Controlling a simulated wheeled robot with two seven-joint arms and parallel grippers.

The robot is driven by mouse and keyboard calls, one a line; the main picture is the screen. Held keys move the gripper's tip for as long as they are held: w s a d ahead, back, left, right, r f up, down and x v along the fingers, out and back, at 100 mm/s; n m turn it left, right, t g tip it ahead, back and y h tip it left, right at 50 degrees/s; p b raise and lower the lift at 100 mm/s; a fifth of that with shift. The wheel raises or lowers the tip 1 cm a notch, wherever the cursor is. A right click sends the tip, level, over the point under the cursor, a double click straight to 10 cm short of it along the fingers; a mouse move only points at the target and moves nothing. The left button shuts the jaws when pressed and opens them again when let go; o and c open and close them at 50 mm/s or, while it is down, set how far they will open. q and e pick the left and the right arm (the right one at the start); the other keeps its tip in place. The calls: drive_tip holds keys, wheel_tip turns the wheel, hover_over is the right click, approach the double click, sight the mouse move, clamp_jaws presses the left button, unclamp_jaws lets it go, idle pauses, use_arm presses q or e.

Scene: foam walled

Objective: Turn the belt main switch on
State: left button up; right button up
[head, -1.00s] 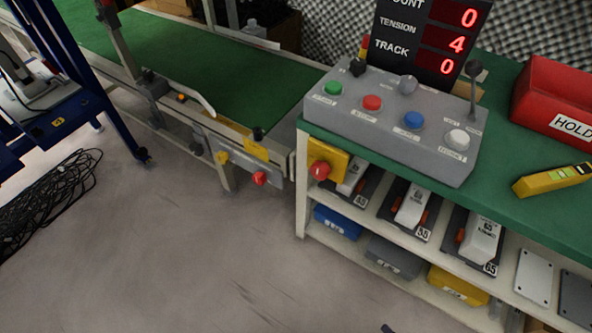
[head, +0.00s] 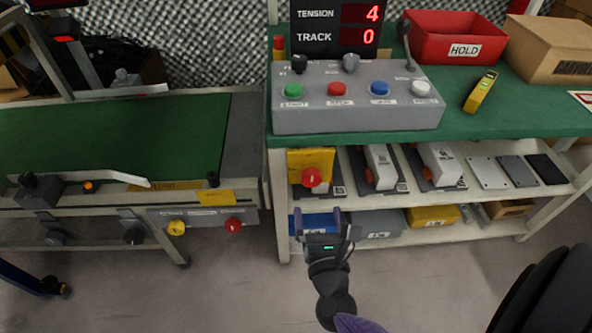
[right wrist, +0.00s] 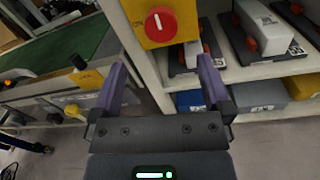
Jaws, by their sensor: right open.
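A red rotary knob (head: 312,177) sits on a yellow plate (head: 299,158) at the left front corner of the bench; it looks like the main switch. In the right wrist view the knob (right wrist: 161,23) is at the top, with a white mark pointing roughly up. My right gripper (head: 318,216) is open and empty, with purple fingers. In the head view it shows below the knob, in front of the lower shelf. In the wrist view the knob lies beyond the gap between the fingertips (right wrist: 160,72), apart from them. My left gripper is not in view.
A grey control box (head: 357,113) with coloured buttons stands on the green bench top. The belt (head: 110,135) is to the left, its frame carrying a small panel with a yellow and a red knob (head: 233,225). Shelves hold several devices and bins. The floor in front is clear.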

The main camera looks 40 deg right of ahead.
sight(312, 182)
drive_tip(key=b+x, duration=0.1)
drive_tip(key=x, duration=0.5)
drive_tip(key=shift+w+d+f, duration=0.1)
drive_tip(key=shift+d+f, duration=0.05)
drive_tip(key=shift+b+x, duration=0.4)
drive_tip(key=shift+x, duration=0.75)
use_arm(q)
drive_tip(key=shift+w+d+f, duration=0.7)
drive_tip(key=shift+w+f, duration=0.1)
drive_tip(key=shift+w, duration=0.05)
use_arm(e)
drive_tip(key=shift+w+d, duration=0.2)
drive_tip(key=shift+w, duration=0.15)
drive_tip(key=c, duration=1.3)
